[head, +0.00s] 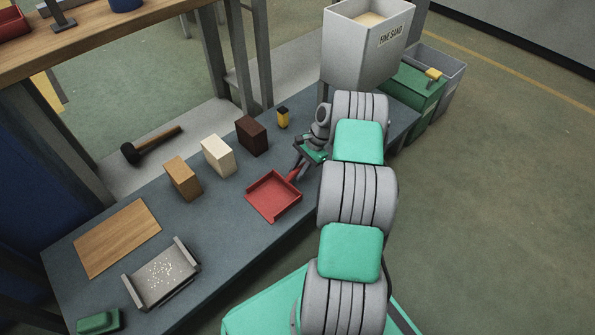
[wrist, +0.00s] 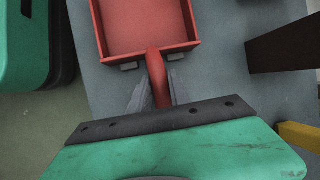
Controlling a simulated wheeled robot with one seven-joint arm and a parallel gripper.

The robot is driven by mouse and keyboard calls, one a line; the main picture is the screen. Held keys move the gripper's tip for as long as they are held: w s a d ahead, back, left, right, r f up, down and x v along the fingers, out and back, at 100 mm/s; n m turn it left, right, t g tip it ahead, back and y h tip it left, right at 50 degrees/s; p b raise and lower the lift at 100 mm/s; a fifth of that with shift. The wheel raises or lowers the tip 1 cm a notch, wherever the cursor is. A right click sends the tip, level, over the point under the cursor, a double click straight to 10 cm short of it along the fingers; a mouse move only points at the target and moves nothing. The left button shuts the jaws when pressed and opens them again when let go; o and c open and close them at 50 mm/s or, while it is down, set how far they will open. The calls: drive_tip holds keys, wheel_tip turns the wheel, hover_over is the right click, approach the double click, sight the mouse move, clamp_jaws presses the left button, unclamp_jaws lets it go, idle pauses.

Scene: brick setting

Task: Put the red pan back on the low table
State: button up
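The red pan (head: 272,196) is a shallow square scoop with a short handle. In the head view it looks level, at or just above the top of the low blue-grey table (head: 225,232); I cannot tell whether it touches. My gripper (head: 302,165) is at its handle end. In the wrist view the pan (wrist: 145,28) is at the top, and its red handle runs down between the grey fingers of my gripper (wrist: 159,88). The fingers lie close along both sides of the handle and look shut on it. The pan's far edge is outside the wrist view.
Brown (head: 252,135), cream (head: 217,155) and tan (head: 183,178) blocks stand behind the pan, with a small yellow-and-black item (head: 283,118). A wooden board (head: 117,238) and a grey tray with white bits (head: 162,275) lie left. A sand bin (head: 365,45) stands at the far end.

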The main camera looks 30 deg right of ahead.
drive_tip(key=o, duration=0.4)
drive_tip(key=p+v, duration=0.5)
drive_tip(key=v, duration=0.7)
drive_tip(key=w+a+r+n+h, duration=0.1)
drive_tip(key=a+r+n, duration=0.3)
drive_tip(key=a+r, duration=0.65)
drive_tip(key=s+a+r+n+h, duration=0.2)
drive_tip(key=s+a+r+n, duration=0.2)
drive_tip(key=a+r, duration=0.45)
drive_tip(key=s+a+n, duration=0.2)
drive_tip(key=s, duration=0.3)
drive_tip(key=s+a+n+h, duration=0.1)
drive_tip(key=s+a+n, duration=0.2)
drive_tip(key=s, duration=0.3)
drive_tip(key=s+a+r+n+t+h, duration=0.1)
drive_tip(key=s+a+n, duration=0.1)
drive_tip(key=s, duration=0.3)
drive_tip(key=shift+s+a+r, duration=0.1)
drive_tip(key=shift+s+a, duration=0.05)
drive_tip(key=shift+a, duration=0.6)
